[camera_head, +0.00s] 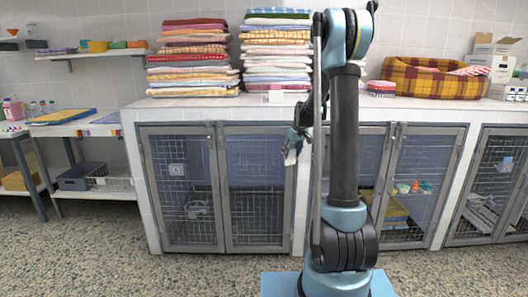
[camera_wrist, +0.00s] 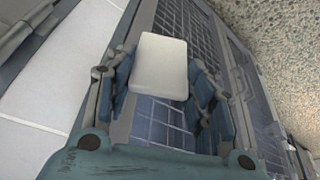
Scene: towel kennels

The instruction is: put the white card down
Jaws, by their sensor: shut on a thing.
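The white card (camera_wrist: 160,62) is between the two fingers of my gripper (camera_wrist: 163,85) in the wrist view. The gripper is shut on it, and the card's broad face shows to the camera. In the head view the white card (camera_head: 291,156) hangs low at my gripper (camera_head: 296,142), in front of the counter's face and below the top edge. It is in the air in front of the kennel doors. Part of the gripper is hidden behind my arm.
The white counter (camera_head: 210,105) carries two tall stacks of folded towels (camera_head: 192,60) and a plaid pet bed (camera_head: 425,80). Mesh kennel doors (camera_head: 182,190) are below. The counter's left end is clear.

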